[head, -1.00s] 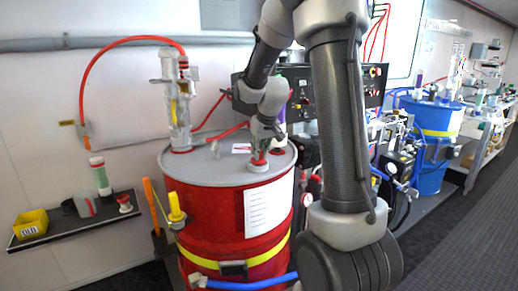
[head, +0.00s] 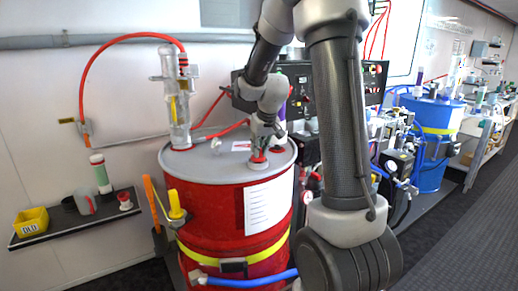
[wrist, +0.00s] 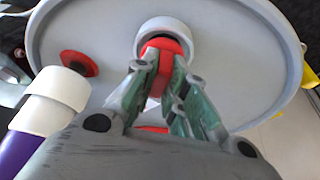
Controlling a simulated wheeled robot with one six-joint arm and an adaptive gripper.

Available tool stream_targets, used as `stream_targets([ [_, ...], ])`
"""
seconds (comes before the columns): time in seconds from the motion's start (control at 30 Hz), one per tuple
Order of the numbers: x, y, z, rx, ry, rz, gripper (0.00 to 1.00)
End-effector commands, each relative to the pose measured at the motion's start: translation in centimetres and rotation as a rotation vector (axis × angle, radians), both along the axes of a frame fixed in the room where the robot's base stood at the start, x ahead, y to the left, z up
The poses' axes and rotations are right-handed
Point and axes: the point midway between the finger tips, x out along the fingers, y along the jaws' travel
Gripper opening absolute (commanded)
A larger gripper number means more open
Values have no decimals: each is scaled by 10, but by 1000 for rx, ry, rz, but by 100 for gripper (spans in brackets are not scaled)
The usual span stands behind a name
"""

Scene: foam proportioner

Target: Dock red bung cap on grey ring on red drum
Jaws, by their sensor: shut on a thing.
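The red drum (head: 215,205) stands left of centre in the head view, with its grey lid (head: 205,165) on top. The pale grey ring (head: 258,165) sits on the lid near its front right; in the wrist view the ring (wrist: 168,27) is at top centre. My gripper (wrist: 160,62) is shut on the red bung cap (wrist: 162,46), which also shows in the head view (head: 258,156). The cap is at the ring and overlaps its near side in the wrist view. A dark opening shows past the cap. I cannot tell whether cap and ring touch.
A second red fitting (wrist: 78,63) is on the lid beside the ring. A purple and white cylinder (wrist: 45,105) is close on the left in the wrist view. A clear pump column (head: 175,100) with a red hose rises at the lid's back left. A shelf (head: 75,225) is at left.

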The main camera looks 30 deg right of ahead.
Motion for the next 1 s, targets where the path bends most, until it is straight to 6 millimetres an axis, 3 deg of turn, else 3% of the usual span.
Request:
stream_targets([
  [0.67,0,0,-12,0,1,0,0],
  [0.7,0,0,-12,0,1,0,17],
  [0.73,0,0,-12,0,0,0,23],
  [1.0,0,0,-12,0,0,0,23],
])
